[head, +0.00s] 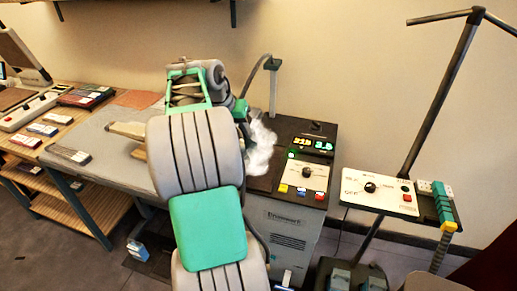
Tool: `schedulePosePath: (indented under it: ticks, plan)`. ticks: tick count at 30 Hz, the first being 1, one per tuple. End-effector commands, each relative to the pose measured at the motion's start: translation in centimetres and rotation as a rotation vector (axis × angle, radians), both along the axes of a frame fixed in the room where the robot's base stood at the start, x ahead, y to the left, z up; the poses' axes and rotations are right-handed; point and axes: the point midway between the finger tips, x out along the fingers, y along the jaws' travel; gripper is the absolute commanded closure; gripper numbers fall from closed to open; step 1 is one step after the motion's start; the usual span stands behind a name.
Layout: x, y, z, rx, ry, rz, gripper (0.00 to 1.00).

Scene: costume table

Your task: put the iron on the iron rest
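My arm fills the middle of the head view and hides much of the ironing table (92,135) behind it. No fingertips of my gripper show clearly; a small green and dark part at the right of the wrist may belong to it or to the iron. I cannot make out the iron's body. White steam (262,148) rises just right of my arm, over the left part of the dark top of the steam station (292,232). A dark flat patch (262,184) under the steam may be the iron rest; its far part is hidden.
The station's top has a lit display (312,143) and a white dial panel (303,173). A dark post stand with a white control box (380,191) stands to the right. A wooden bench (60,114) with small boxes is at left. A wooden board (127,130) sticks out behind my arm.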

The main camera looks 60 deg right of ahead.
Motion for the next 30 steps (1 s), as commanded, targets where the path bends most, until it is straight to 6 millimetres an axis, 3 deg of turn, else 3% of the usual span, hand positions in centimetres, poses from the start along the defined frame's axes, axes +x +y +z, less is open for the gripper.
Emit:
schedulePosePath:
  ticks: [3, 10, 16, 21, 30]
  plan:
    - [-1.3, -2.5, -1.3, -0.002, 0.0, -0.003, 1.0]
    - [-2.4, -5.2, -4.9, -0.005, -0.003, -0.001, 1.0]
    - [-3.1, -6.4, -6.7, -0.003, -0.001, -0.001, 1.0]
    - [-2.9, -6.3, -9.1, -0.004, -0.002, 0.001, 1.0]
    - [-2.9, -6.3, -9.6, -0.006, -0.003, 0.001, 1.0]
